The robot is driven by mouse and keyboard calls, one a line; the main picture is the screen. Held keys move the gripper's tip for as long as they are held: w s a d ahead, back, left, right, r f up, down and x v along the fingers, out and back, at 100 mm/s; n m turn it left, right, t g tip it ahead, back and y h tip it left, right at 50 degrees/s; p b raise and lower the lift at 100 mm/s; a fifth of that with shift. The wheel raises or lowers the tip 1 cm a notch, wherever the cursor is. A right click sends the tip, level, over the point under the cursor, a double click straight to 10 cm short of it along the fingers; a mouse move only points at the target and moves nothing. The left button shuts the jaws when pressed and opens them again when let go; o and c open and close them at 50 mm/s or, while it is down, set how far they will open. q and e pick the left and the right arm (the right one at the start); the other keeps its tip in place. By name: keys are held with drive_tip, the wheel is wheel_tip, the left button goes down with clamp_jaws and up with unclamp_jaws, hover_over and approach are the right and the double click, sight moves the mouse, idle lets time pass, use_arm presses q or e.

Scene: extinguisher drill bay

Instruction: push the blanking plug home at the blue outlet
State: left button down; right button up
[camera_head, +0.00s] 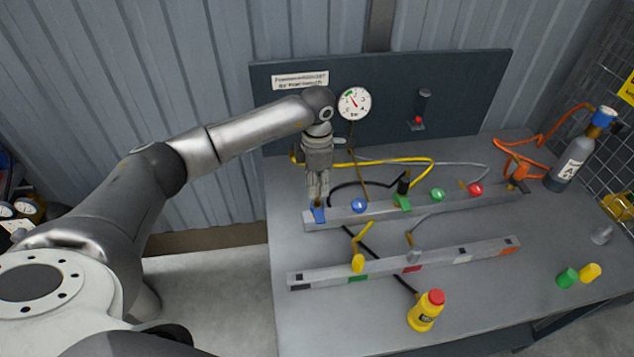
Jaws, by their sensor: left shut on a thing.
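My left gripper (318,198) points down at the left end of the rear grey rail (380,211). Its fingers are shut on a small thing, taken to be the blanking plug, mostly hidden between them. The fingertips are right at a blue part (318,214) on that rail, which looks like the blue outlet. I cannot tell how deep the plug sits. A round blue knob (359,206) stands just right of it, apart from the fingers. My right gripper is not in view.
Green (437,194) and red (476,189) knobs stand further right on the rear rail. A front rail (440,258) runs closer, with a yellow plug (357,263). A gauge (354,103) is behind.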

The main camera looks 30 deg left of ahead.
use_arm(q)
drive_tip(key=shift+f, duration=0.2)
drive_tip(key=shift+f+b, duration=0.95)
drive_tip(key=shift+b, duration=0.05)
idle(0.8)
drive_tip(key=shift+f+b, duration=0.85)
drive_tip(key=shift+f, duration=0.05)
drive_tip(key=c, duration=1.2)
unclamp_jaws()
drive_tip(key=shift+r, duration=0.1)
